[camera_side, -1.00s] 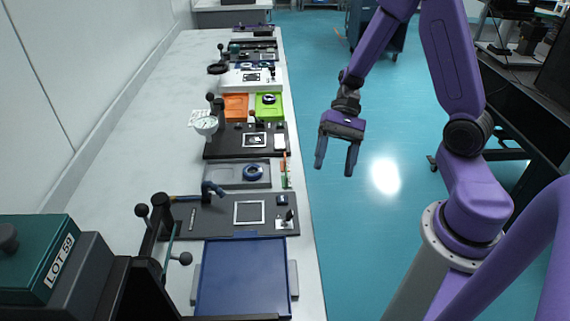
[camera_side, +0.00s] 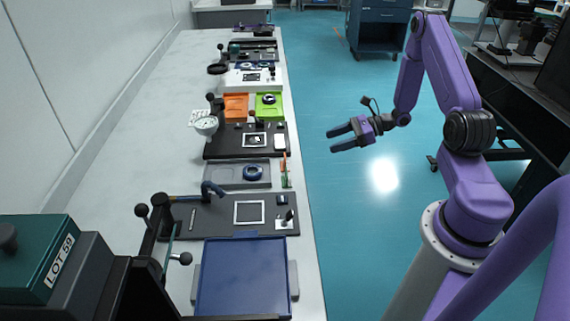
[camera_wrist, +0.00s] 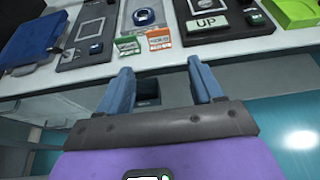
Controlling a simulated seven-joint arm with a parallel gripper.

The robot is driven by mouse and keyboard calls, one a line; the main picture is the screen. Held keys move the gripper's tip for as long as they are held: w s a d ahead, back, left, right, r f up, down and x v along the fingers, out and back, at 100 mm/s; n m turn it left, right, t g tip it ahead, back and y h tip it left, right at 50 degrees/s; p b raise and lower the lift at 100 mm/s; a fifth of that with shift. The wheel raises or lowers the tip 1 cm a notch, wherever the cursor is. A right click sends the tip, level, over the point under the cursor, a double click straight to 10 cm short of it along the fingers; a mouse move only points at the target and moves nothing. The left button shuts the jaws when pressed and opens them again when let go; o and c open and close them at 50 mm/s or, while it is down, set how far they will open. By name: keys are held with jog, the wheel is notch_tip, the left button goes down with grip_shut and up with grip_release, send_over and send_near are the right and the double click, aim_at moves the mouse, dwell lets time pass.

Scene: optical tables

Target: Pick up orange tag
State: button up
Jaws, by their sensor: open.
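The orange tag (camera_wrist: 159,39) is a small orange and white card standing near the table's front edge in the wrist view. A similar green tag (camera_wrist: 128,45) stands just left of it. In the side view the orange tag (camera_side: 285,162) is a thin upright sliver at the table's right edge. The green tag (camera_side: 287,181) is just nearer the camera. My gripper (camera_side: 332,141) is open and empty over the floor, right of the table, with its fingers pointing left. In the wrist view my gripper (camera_wrist: 160,66) has its fingers apart, below the tags and touching neither.
A grey tray with a blue ring (camera_side: 253,172) lies left of the tags. A black plate (camera_side: 225,146) lies behind, and a dark grey plate (camera_side: 182,215) and blue tray (camera_side: 240,280) lie nearer the camera.

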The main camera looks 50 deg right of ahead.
jog(key=shift+a+r+x, duration=0.1)
jog(key=shift+r+x, duration=0.05)
jog(key=shift+x, duration=2.25)
jog(key=shift+a+r+x, duration=0.1)
jog(key=shift+r+x, duration=0.05)
jog(key=shift+x, duration=2.25)
jog(key=shift+a+r+x, duration=0.1)
jog(key=shift+r+x, duration=0.05)
jog(key=shift+x, duration=2.3)
jog(key=c, duration=0.8)
